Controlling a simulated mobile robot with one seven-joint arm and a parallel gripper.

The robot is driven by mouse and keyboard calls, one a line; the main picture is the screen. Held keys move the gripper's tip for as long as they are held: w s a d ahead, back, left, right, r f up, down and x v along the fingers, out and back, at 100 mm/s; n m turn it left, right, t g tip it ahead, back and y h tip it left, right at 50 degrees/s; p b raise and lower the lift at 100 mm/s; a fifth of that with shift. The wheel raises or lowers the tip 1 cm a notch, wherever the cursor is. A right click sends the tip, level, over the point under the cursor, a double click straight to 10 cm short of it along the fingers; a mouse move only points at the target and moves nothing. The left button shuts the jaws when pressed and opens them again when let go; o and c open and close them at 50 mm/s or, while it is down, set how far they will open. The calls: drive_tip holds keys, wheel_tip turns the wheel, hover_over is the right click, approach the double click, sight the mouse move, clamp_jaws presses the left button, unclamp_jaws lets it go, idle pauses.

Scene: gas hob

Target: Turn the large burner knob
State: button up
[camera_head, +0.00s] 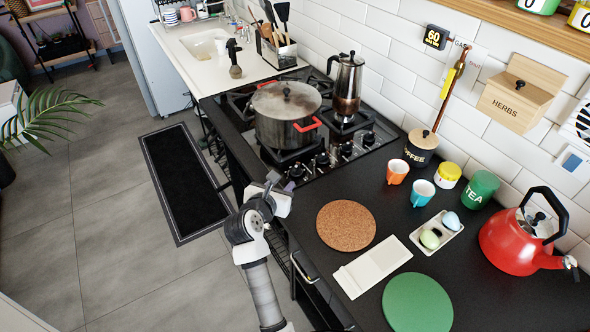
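The gas hob (275,157) is set into the black worktop. A row of several black and silver knobs (322,159) runs along its right side. I cannot tell which one is the large burner knob, as no markings can be read. My gripper (281,184) is at the front edge of the worktop, just below and left of the nearest knob (297,172). I cannot tell if it touches that knob. The fingers are small and partly hidden by my wrist, so their opening is unclear.
A steel pot (283,120) with red handles and a moka pot (346,86) stand on the hob. A cork mat (346,225), white tray (372,268), cups (397,171) and red kettle (512,243) occupy the worktop at right.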

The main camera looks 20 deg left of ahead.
sight(294, 171)
drive_tip(key=p+x, duration=0.1)
drive_tip(key=x, duration=0.8)
drive_tip(key=shift+w+d+p, duration=0.1)
drive_tip(key=shift+w+p, duration=0.15)
drive_tip(key=shift+p, duration=0.1)
drive_tip(key=shift+c, duration=0.2)
clamp_jaws()
